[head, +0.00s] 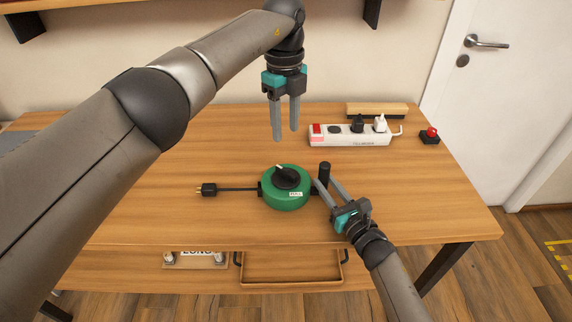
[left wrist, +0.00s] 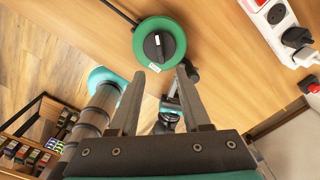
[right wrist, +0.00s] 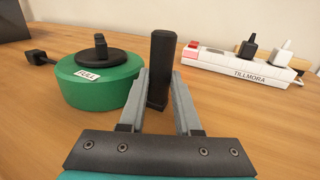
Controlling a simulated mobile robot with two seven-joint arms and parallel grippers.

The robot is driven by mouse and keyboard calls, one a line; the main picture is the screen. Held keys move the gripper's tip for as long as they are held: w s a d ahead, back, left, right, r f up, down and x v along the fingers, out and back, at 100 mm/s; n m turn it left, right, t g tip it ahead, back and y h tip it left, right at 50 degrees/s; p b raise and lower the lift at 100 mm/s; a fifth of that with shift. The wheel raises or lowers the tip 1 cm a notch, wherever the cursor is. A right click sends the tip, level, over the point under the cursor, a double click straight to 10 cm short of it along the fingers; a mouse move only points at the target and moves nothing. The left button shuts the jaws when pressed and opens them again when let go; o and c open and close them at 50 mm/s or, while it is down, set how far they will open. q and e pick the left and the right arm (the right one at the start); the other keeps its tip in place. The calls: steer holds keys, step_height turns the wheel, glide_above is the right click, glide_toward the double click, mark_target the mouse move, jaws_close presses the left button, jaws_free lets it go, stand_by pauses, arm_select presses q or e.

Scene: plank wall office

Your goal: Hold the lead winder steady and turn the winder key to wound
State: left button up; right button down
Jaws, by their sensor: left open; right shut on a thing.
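The lead winder (head: 287,198) is a round green drum on the table with a black cable and plug (head: 209,189) to its left. Its black winder key (head: 287,176) sits on a dark disc on top, its white mark towards the back left in the head view. A white label reading "FULL" (right wrist: 88,76) is on the drum's side. My right gripper (right wrist: 160,76) is shut on the upright black handle (right wrist: 161,52) at the winder's right side. My left gripper (head: 286,134) is open and empty above and behind the winder, fingers pointing down; the key (left wrist: 159,46) shows beyond its fingertips.
A white power strip (head: 349,141) with plugs and a red switch lies at the back right. A red button on a dark base (head: 430,136) is beside it. A wooden tray (head: 290,283) is on the shelf below. The table left of the winder is mostly clear.

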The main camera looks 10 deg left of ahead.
mark_target(286, 169)
arm_select(q)
steer(key=shift+n, duration=0.6)
step_height(286, 169, down, 12)
steer(key=shift+r, duration=0.1)
jaws_close()
stand_by(0.5)
